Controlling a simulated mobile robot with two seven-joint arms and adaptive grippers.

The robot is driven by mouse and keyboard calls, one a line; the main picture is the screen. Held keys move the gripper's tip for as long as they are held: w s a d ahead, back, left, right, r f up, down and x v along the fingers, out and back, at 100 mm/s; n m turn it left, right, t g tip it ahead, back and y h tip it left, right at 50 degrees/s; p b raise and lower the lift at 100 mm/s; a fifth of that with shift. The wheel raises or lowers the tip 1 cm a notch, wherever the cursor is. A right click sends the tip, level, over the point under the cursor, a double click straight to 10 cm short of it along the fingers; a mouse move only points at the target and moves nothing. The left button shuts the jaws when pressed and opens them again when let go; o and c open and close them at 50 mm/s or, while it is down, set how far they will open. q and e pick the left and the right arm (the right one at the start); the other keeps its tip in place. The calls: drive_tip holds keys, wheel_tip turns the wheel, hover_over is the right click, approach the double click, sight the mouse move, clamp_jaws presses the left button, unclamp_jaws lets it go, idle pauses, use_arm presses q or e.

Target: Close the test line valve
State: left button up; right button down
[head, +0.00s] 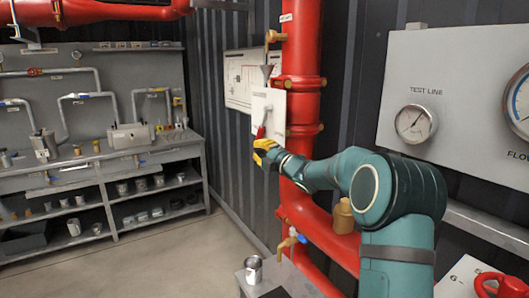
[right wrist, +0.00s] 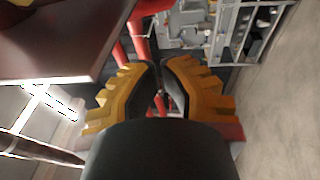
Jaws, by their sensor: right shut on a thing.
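My right gripper (head: 262,152), with yellow fingertips, is at a small lever with a red grip (head: 261,132) in the head view. The lever stands steeply in front of a white plate (head: 276,103) beside the red vertical pipe (head: 301,60). The fingers are shut on the lower end of the red grip and hide part of it. In the right wrist view the yellow, ridged fingers (right wrist: 160,90) are close together, and what lies between them is hard to make out. A white gauge marked TEST LINE (head: 416,123) is on the grey panel. My left gripper is not in view.
A brass tap with a blue handle (head: 290,240) sits low on the red pipe. A metal cup (head: 253,269) stands below it. A red handwheel (head: 497,285) is at lower right. A workbench (head: 150,153) with shelves stands left; the floor between is clear.

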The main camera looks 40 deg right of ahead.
sight(262, 127)
drive_tip(key=s+d+f, duration=0.1)
drive_tip(key=s+f, duration=0.3)
drive_tip(key=s, duration=0.5)
drive_tip(key=m+h+p, duration=0.3)
drive_tip(key=m+p, duration=0.1)
drive_tip(key=m, duration=0.4)
drive_tip(key=m+t+h+p, duration=0.1)
drive_tip(key=m+h+p, duration=0.2)
drive_tip(key=m, duration=0.5)
drive_tip(key=m+t+h+p, duration=0.1)
drive_tip(key=m+h+p, duration=0.2)
drive_tip(key=m+p, duration=0.3)
drive_tip(key=shift+a+m, duration=0.1)
drive_tip(key=shift+m, duration=1)
drive_tip(key=p+x, duration=0.1)
drive_tip(key=x, duration=1.3)
drive_tip(key=shift+p, duration=0.4)
